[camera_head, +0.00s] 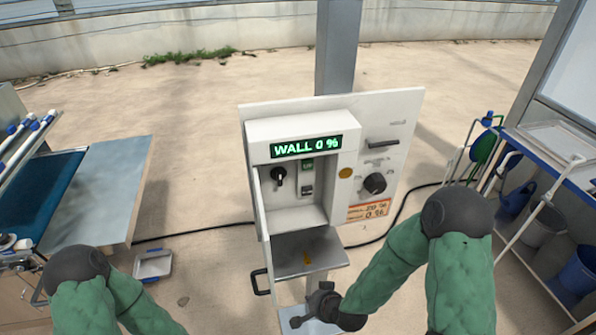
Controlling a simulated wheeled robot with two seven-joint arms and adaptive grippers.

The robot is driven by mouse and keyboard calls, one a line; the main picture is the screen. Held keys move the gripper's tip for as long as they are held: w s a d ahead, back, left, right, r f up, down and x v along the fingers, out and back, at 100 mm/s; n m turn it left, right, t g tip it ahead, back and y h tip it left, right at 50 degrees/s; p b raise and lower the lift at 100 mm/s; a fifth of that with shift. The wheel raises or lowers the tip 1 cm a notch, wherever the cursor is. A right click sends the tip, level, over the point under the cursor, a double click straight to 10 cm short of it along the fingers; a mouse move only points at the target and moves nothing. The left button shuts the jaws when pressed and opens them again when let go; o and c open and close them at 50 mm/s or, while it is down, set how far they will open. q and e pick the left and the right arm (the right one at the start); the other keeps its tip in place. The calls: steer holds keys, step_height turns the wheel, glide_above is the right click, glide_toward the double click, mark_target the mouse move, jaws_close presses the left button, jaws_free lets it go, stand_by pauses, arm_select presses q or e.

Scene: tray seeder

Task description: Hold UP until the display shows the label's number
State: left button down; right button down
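The control box (300,130) is fixed to a pale panel on a grey post. Its display (306,146) reads "WALL 0 %" in green. Inside the open recess are a small green button (307,168), a dark rocker-like switch (307,190) and a black rotary handle (279,177). The orange and white label (368,211) is at the panel's lower right; its small print is blurred, and its top line seems to read 20 %. My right gripper (310,308) is below the recess, apart from the buttons; its fingers are too small and dark to judge. My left gripper is out of frame.
A hinged door with a handle (260,282) hangs open at the box's left. A round black knob (374,183) is on the panel's right. A bench (105,190) stands left, a shelf with buckets (580,270) right. A black cable crosses the floor.

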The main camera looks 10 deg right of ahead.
mark_target(307, 169)
steer(key=w+d+r+m+t+h+p, duration=0.1)
steer(key=r+m+t, duration=0.4)
steer(key=r, duration=1.1)
steer(key=w+d+r+m+t+h+p, duration=0.1)
steer(key=r+t, duration=0.5)
steer(key=r, duration=1)
steer(key=w+d+m+p, duration=0.1)
steer(key=w+m+p, duration=0.1)
steer(key=w+m, duration=0.1)
steer(key=shift+d+r+m, duration=0.15)
steer(key=shift+d+m, duration=0.15)
steer(key=shift+m, duration=0.1)
steer(key=w, duration=1.4)
steer(key=shift+a, duration=0.25)
